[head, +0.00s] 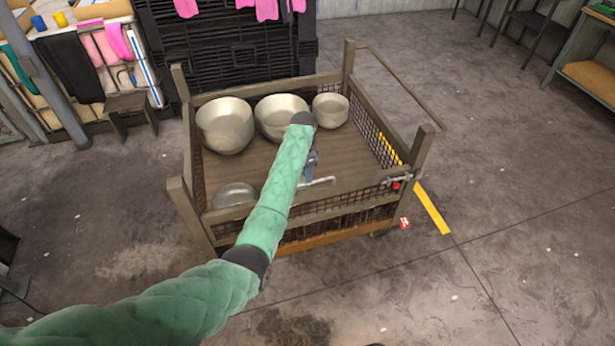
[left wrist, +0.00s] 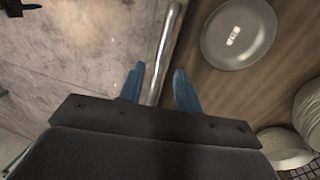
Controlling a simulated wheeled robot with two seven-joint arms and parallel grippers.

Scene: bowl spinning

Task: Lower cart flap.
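The cart (head: 175,190) is a brown metal frame with mesh sides and a wooden deck. Its near side has a flap with a top rail (head: 345,190), which stands up along the deck edge. A latch with a red part (head: 396,185) is at the right end of that side. My left gripper (head: 314,170) is above the near side, partly hidden by my own arm. In the left wrist view its two blue fingers (left wrist: 159,88) are spread apart, with a metal bar (left wrist: 165,55) between them in the picture. Contact cannot be told. My right gripper is not in view.
Bowls stand on the deck: a left one (head: 224,125), a middle one (head: 281,116), a small right one (head: 330,110) and a shallow one (head: 235,196) near the front left. A black crate (head: 235,50) is behind. Floor in front and right is mostly free.

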